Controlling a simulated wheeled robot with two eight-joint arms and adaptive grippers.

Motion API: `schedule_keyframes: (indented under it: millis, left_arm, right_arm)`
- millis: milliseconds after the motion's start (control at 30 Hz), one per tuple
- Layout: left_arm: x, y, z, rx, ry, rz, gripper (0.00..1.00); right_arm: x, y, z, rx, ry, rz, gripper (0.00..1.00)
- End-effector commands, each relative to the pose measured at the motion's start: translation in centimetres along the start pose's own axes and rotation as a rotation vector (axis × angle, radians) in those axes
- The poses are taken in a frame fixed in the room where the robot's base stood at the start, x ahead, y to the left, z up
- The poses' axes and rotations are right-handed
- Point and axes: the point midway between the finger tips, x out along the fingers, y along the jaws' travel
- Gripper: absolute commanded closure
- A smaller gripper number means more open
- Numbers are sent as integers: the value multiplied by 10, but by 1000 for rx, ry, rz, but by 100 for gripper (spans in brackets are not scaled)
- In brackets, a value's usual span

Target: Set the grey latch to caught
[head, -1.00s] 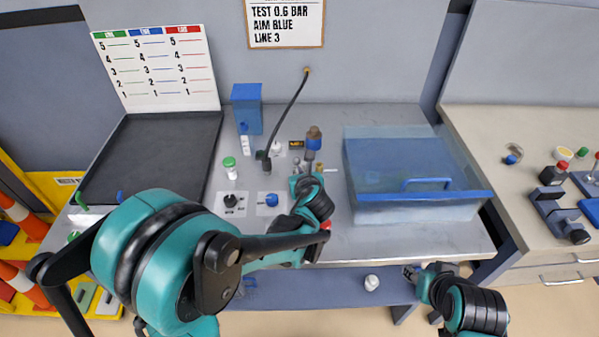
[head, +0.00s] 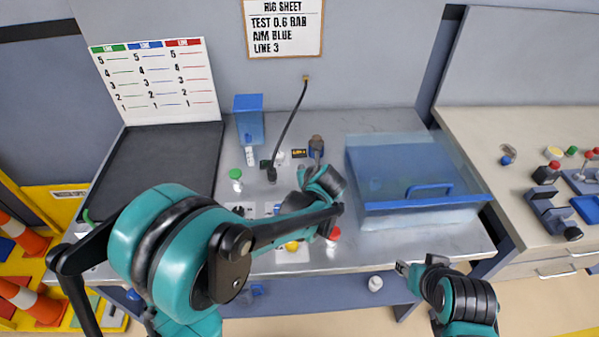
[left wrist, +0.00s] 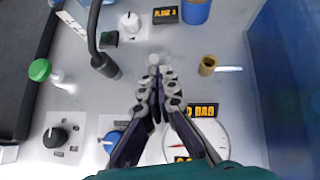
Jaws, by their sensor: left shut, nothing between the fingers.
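In the left wrist view my left gripper (left wrist: 160,78) is shut and empty, its fingertips together over the metal worktop (left wrist: 228,103). Small pale grey pieces (left wrist: 154,60) show right at the fingertips; I cannot tell whether they touch, or whether they are the grey latch. A brass fitting with a pale bar (left wrist: 207,66) is to the right of the fingertips. In the head view my left wrist (head: 325,185) covers the fingers and the worktop below. My right gripper (head: 403,268) is low at the worktop's front right, away from the fittings; its opening is too small to judge.
A black hose nozzle (left wrist: 106,66) stands left of my fingers. A black knob (left wrist: 55,137), a blue knob (left wrist: 112,138) and a round gauge (left wrist: 210,140) are nearer. A green-capped bottle (head: 236,175) stands left; a clear blue tank (head: 425,212) stands right.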

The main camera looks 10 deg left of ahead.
Motion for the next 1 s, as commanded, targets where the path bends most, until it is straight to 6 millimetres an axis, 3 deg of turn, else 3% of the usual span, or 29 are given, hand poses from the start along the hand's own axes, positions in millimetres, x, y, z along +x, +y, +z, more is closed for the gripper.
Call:
schedule_keyframes:
  millis: [200, 500, 1000]
  left_arm:
    - [-1, -9, 22, 15, 173, 23, 100]
    - [12, -13, 42, 47, 432, 52, 100]
    - [26, -17, 54, 49, 434, 51, 100]
  right_arm:
    - [-26, 0, -19, 0, 0, 0, 60]
    - [-44, 0, -32, 0, 0, 0, 60]
    - [-48, 0, -34, 0, 0, 0, 60]
